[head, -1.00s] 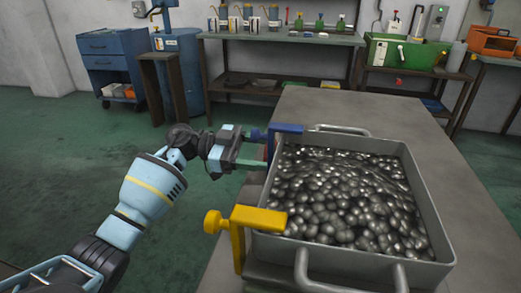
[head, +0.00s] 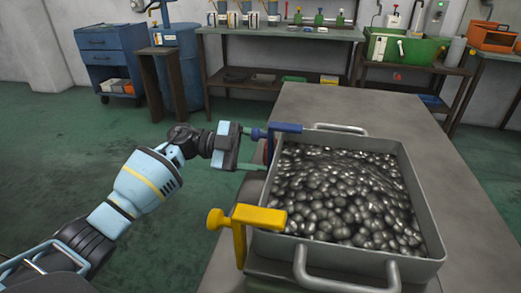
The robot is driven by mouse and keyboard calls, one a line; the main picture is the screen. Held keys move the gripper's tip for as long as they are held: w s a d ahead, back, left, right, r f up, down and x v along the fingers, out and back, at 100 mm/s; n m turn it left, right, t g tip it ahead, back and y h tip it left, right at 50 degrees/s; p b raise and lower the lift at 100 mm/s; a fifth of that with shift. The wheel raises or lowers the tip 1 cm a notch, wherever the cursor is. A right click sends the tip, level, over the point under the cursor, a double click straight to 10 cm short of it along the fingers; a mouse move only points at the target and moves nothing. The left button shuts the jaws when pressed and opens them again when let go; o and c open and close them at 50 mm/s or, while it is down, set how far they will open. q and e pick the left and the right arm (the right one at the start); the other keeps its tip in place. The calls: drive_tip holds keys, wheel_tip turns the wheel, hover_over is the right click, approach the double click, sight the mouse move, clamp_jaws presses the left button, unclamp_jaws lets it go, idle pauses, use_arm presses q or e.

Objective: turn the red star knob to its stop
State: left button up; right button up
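A small part of the red star knob (head: 267,152) shows at the left side of the metal tray (head: 420,215), below the blue clamp (head: 285,128). Most of the knob is hidden by my gripper and the clamp. My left gripper (head: 258,153) reaches in from the left, with its fingers at the knob. The finger gap is too small and covered to tell whether they are shut on it. My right gripper is not in view.
The tray is full of shiny metal pieces and stands on a grey table (head: 320,100). A yellow clamp (head: 245,220) grips its near left corner. A workbench (head: 280,33) and a blue cabinet (head: 105,55) stand behind. The green floor left of the table is clear.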

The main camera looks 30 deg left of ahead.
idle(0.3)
use_arm(q)
drive_tip(key=o, duration=1)
drive_tip(key=shift+f, duration=0.1)
drive_tip(key=shift+n, duration=0.3)
